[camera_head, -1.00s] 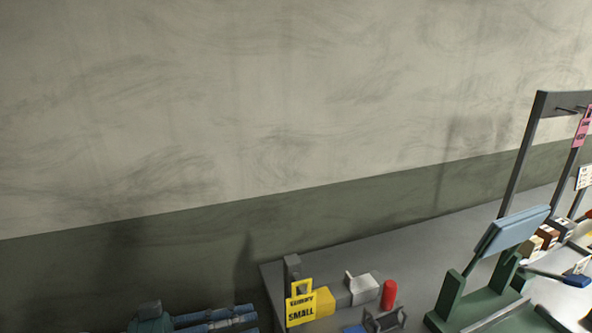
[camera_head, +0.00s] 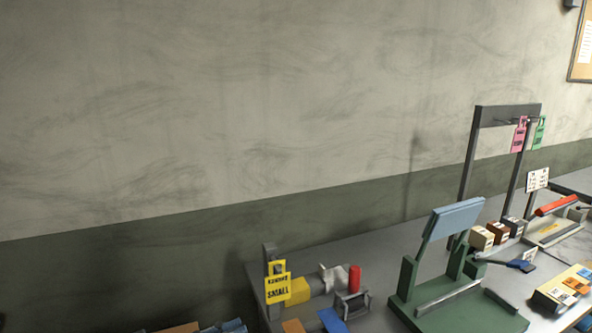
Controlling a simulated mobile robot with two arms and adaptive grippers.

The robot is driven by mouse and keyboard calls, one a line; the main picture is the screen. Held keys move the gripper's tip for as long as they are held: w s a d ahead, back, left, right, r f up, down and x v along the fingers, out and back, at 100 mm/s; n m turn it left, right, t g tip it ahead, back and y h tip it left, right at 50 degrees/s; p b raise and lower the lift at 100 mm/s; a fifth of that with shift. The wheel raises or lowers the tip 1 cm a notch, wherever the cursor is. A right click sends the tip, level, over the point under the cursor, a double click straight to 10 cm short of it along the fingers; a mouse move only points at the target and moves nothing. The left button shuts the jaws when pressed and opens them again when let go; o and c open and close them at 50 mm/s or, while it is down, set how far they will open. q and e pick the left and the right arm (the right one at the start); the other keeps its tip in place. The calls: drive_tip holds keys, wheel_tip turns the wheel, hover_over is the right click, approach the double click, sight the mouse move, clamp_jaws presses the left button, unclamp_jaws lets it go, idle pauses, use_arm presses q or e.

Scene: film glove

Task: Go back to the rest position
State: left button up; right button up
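Neither gripper shows in the head view. A small blue shape (camera_head: 232,326) and an orange-brown one (camera_head: 180,328) are cut off by the bottom edge; I cannot tell what they are. A grey table (camera_head: 370,245) runs from lower middle to the right. A yellow tag (camera_head: 278,285) marked SMALL hangs from a short grey post (camera_head: 269,252) at its left end.
A green stand (camera_head: 455,300) with a light-blue panel (camera_head: 454,218) stands on the table. Behind it is a dark frame (camera_head: 482,116) with a pink tag (camera_head: 519,134) and a green tag (camera_head: 539,132). A red cylinder (camera_head: 354,278) and several small boxes are nearby.

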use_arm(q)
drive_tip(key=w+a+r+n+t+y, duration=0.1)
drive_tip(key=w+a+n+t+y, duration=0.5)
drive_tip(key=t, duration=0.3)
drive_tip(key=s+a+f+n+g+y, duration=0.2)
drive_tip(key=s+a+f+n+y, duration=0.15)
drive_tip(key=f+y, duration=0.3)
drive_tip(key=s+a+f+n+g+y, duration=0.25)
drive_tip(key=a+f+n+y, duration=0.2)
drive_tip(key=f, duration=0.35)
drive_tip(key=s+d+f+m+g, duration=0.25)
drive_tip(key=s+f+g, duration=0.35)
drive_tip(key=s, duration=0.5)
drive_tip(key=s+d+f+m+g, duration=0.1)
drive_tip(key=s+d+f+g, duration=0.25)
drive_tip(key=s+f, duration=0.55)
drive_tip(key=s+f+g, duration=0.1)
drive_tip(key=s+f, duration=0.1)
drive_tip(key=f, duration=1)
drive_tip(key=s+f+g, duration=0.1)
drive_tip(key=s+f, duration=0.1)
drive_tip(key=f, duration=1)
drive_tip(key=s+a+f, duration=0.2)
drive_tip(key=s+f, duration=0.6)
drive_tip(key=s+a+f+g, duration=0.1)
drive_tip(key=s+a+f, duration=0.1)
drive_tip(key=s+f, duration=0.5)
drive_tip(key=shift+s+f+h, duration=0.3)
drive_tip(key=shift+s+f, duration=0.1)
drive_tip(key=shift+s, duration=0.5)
